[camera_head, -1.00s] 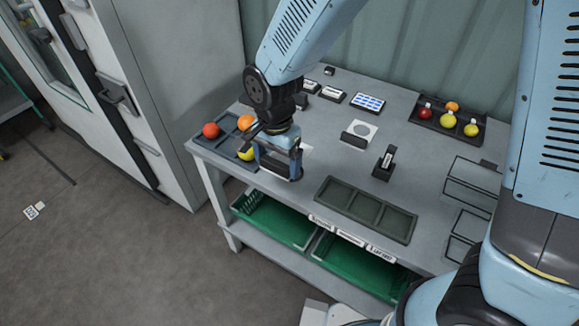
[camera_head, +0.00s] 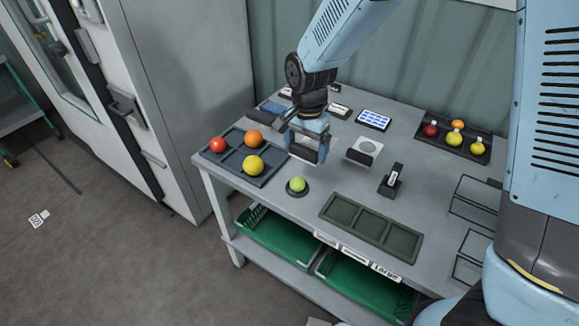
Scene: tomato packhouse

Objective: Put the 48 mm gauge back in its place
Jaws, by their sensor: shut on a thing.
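My gripper (camera_head: 308,152) is over the table's left half, behind the green tomato. It is shut on a pale, flat piece (camera_head: 299,153), which seems to be the gauge. The fingers hide much of it, and I cannot read a size on it. A pale plate with a round grey opening (camera_head: 367,146) stands on a dark block to the right, apart from the gripper. The green tomato (camera_head: 297,184) sits on a round black holder (camera_head: 295,193) in front of my gripper.
A tray (camera_head: 236,175) at left holds red, orange and yellow tomatoes. Another tray (camera_head: 440,148) with several tomatoes is at back right. A black stand (camera_head: 390,182) and an empty three-part tray (camera_head: 370,224) are in front. Green crates (camera_head: 275,238) are below.

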